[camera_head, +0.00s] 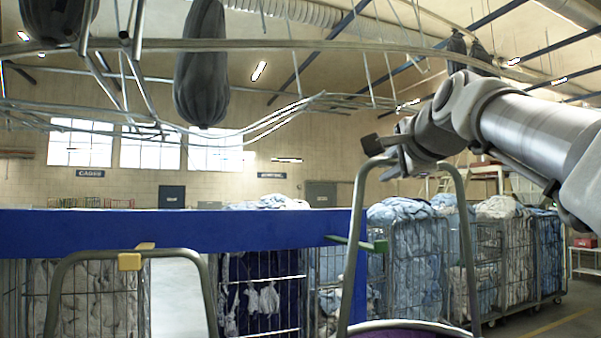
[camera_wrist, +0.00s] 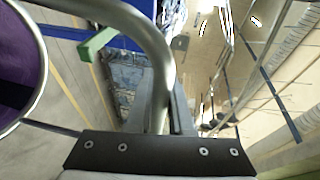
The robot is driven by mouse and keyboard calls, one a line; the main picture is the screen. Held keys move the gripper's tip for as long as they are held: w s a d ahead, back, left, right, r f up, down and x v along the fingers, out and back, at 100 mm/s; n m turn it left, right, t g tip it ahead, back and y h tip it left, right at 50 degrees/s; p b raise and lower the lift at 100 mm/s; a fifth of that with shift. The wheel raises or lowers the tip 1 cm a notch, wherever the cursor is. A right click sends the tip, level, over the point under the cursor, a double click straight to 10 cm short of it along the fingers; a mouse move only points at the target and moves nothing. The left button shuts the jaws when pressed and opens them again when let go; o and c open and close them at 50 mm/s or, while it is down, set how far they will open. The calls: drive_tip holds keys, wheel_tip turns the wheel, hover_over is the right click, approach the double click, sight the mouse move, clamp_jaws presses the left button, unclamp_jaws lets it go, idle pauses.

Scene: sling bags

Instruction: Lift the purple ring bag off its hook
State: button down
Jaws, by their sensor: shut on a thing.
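The purple ring bag shows its grey metal handle (camera_head: 352,250) and a strip of purple cloth (camera_head: 408,329) at the bottom of the head view. In the wrist view its ring and purple inside (camera_wrist: 18,60) are at the left. My gripper (camera_head: 383,158) is shut on the top of the handle, and the handle bar (camera_wrist: 155,40) runs between the fingers in the wrist view. The green hook (camera_head: 375,245) on the blue beam is well below the handle's top, near its left leg. The hook (camera_wrist: 97,43) appears apart from the gripped bar.
The blue beam (camera_head: 200,232) crosses the left half. Another grey handle (camera_head: 75,262) stands at a yellow hook (camera_head: 130,261) on the left. Wire cages of laundry (camera_head: 415,262) stand behind. Dark bags (camera_head: 201,70) and rails hang overhead.

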drive_tip(key=s+d+b, duration=0.2)
drive_tip(key=s+d, duration=0.1)
drive_tip(key=s, duration=0.8)
drive_tip(key=shift+d, duration=0.2)
idle(0.4)
drive_tip(key=shift+r, duration=0.1)
drive_tip(key=s+d, duration=0.2)
drive_tip(key=s, duration=0.5)
drive_tip(key=s+d, duration=0.2)
drive_tip(key=s, duration=0.5)
drive_tip(key=shift+d, duration=0.35)
idle(0.6)
